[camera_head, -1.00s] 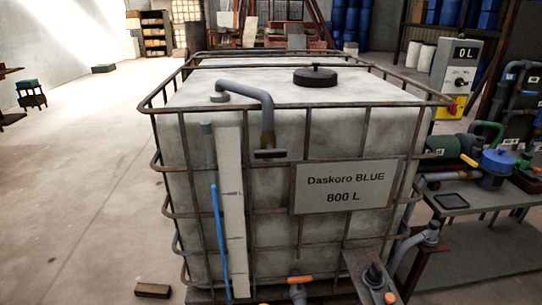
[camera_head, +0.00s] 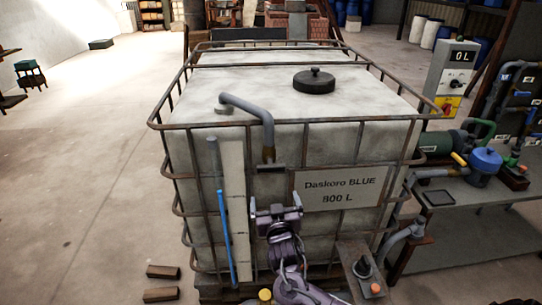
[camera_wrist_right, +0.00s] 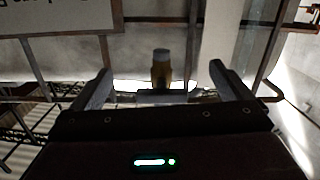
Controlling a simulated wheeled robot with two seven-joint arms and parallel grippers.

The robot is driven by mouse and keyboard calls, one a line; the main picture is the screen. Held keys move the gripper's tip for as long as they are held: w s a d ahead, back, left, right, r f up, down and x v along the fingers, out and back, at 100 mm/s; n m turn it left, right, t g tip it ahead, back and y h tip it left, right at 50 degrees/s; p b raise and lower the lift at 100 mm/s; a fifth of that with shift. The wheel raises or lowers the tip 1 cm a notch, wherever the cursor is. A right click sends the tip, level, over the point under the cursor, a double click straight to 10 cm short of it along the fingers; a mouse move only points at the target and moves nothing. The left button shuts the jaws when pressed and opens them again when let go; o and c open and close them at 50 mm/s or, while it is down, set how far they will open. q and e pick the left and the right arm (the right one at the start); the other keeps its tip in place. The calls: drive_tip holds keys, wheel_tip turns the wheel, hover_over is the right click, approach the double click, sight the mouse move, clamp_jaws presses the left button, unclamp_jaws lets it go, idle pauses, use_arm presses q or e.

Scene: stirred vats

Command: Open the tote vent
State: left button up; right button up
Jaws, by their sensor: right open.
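The tote (camera_head: 190,155) is a large pale tank in a rusty wire cage, labelled "Daskoro BLUE 800 L". A grey vent pipe (camera_head: 250,105) rises from its top and bends down over the front to a brass valve (camera_head: 268,154) with a dark crossbar handle (camera_head: 270,167). My right gripper (camera_head: 277,209) is open and empty, a little below the valve in the head view. In the right wrist view the brass valve (camera_wrist_right: 161,72) and its handle (camera_wrist_right: 162,97) show between the two open fingers; contact cannot be told. My left gripper is not in view.
A black lid (camera_head: 314,81) sits on the tote's top. The label plate (camera_head: 340,190) is just right of my gripper, and a blue tube (camera_head: 226,235) runs upright to its left. A bench with pumps (camera_head: 485,165) stands at right. The floor at left is mostly clear.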

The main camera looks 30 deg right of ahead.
drive_tip(key=m, duration=0.1)
approach(272, 169)
drive_tip(key=x, duration=0.3)
drive_tip(key=shift+t+h, duration=0.3)
drive_tip(key=shift+t, duration=0.1)
drive_tip(key=p+x, duration=0.2)
drive_tip(key=x, duration=0.4)
drive_tip(key=shift+w+f+p, duration=0.15)
drive_tip(key=shift+w+p, duration=0.2)
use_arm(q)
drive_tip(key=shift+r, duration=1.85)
use_arm(e)
drive_tip(key=shift+w+d+f, duration=0.1)
drive_tip(key=shift+w+d, duration=0.2)
drive_tip(key=shift+w, duration=0.3)
drive_tip(key=shift+c, duration=0.5)
drive_tip(key=c, duration=0.9)
